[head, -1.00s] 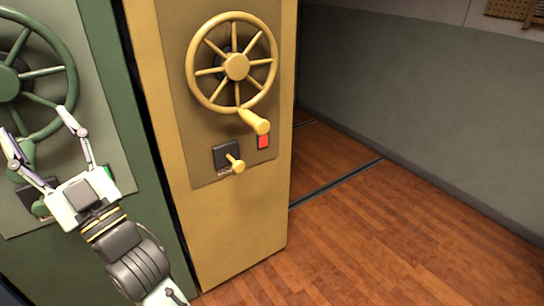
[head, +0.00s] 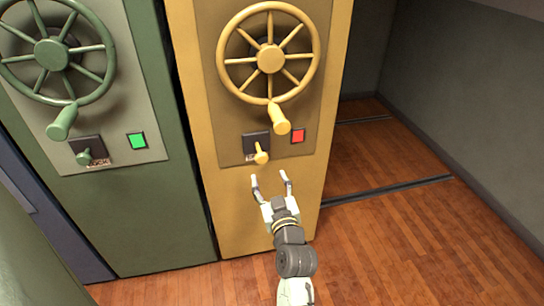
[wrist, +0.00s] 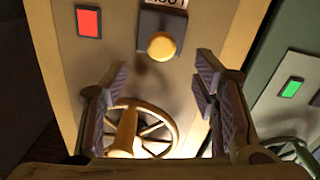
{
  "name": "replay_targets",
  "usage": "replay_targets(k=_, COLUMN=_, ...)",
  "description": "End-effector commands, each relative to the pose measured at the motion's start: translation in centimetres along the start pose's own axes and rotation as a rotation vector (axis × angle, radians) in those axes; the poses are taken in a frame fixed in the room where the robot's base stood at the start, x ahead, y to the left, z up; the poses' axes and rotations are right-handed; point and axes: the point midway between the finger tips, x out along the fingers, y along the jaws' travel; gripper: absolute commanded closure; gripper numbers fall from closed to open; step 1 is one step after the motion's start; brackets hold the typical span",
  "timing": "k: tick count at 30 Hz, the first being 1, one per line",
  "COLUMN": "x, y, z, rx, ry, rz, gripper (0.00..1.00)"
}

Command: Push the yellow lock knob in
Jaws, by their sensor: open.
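The yellow lock knob (head: 261,156) sticks out from a dark square plate on the yellow cabinet (head: 208,130), below its handwheel. In the wrist view the yellow knob (wrist: 162,46) shows ahead of the fingers, near the top middle, with the dark plate behind it. My gripper (head: 270,182) is open and empty, just below the knob in the head view. Its two fingers (wrist: 160,85) are spread wide in the wrist view, and nothing is between them. The knob looks apart from both fingers.
A yellow handwheel (head: 270,58) with a jutting handle (head: 279,120) is above the knob. A red square (head: 298,136) is right of it. The green cabinet (head: 165,200), with its own wheel, green knob (head: 84,158) and green square (head: 137,141), stands left. Wooden floor (head: 400,245) is clear at right.

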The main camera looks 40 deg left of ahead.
Motion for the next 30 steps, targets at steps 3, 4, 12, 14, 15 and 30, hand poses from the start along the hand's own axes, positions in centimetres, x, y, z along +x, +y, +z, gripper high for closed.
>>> replay_targets(k=3, x=2.0, y=-0.1, z=-0.5, rx=-0.001, ry=0.002, rz=-0.003, gripper=0.45)
replay_targets(k=4, x=2.6, y=0.0, z=-0.5, rx=-0.001, ry=0.002, rz=-0.003, gripper=0.45)
replay_targets(k=12, x=7.6, y=-0.1, z=-0.5, rx=-0.002, ry=0.003, rz=-0.002, gripper=0.45)
replay_targets(k=14, x=8.4, y=-0.1, z=-0.4, rx=-0.001, ry=0.002, rz=-0.002, gripper=0.45)
replay_targets(k=15, x=8.8, y=-0.1, z=-0.3, rx=0.000, ry=0.002, rz=-0.002, gripper=0.45)
replay_targets(k=30, x=9.9, y=-0.1, z=-0.2, rx=0.000, ry=0.003, rz=-0.001, gripper=0.49)
